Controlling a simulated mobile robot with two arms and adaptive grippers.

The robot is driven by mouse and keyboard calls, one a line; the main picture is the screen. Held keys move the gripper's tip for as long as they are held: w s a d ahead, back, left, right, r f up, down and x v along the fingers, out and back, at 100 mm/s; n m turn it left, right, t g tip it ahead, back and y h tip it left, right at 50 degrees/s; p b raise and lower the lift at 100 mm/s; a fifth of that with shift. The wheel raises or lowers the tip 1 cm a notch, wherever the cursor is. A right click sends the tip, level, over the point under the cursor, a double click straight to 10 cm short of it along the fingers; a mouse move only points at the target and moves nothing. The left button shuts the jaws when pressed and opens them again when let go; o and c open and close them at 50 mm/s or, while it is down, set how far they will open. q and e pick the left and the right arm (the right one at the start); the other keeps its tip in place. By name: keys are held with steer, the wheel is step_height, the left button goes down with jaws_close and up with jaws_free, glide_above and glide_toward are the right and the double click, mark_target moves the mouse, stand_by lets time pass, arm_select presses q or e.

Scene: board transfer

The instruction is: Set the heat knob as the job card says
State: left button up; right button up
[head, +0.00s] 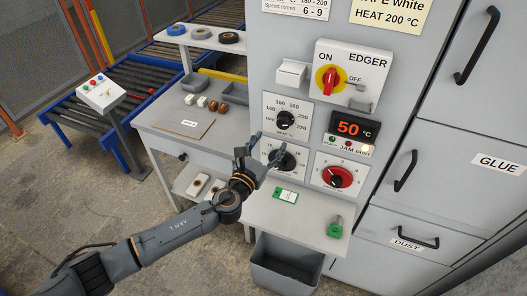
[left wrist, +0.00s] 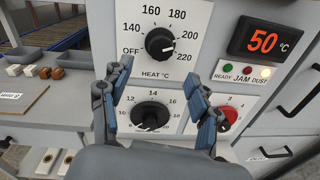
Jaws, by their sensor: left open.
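The heat knob (head: 286,120) is black and sits on a white dial plate marked OFF and 140 to 220, HEAT °C. It also shows in the left wrist view (left wrist: 160,44), uncovered; I cannot read its setting for sure. The job card (head: 390,15), cut off at the top, reads HEAT 200 °C. The red display (head: 354,126) shows 50 °C. My left gripper (head: 266,148) is open and empty, below and left of the heat knob. In the left wrist view its fingers (left wrist: 156,100) stand apart in front of the lower black knob (left wrist: 152,117). My right gripper is out of view.
A red knob (head: 337,177) sits right of the lower dial. The EDGER switch (head: 329,80) is above the display. A shelf (head: 300,215) below holds a green card and a green-based item. A grey bin (head: 285,265) stands beneath. A worktable is on the left.

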arm_select(q)
steer(key=shift+v, duration=1.65)
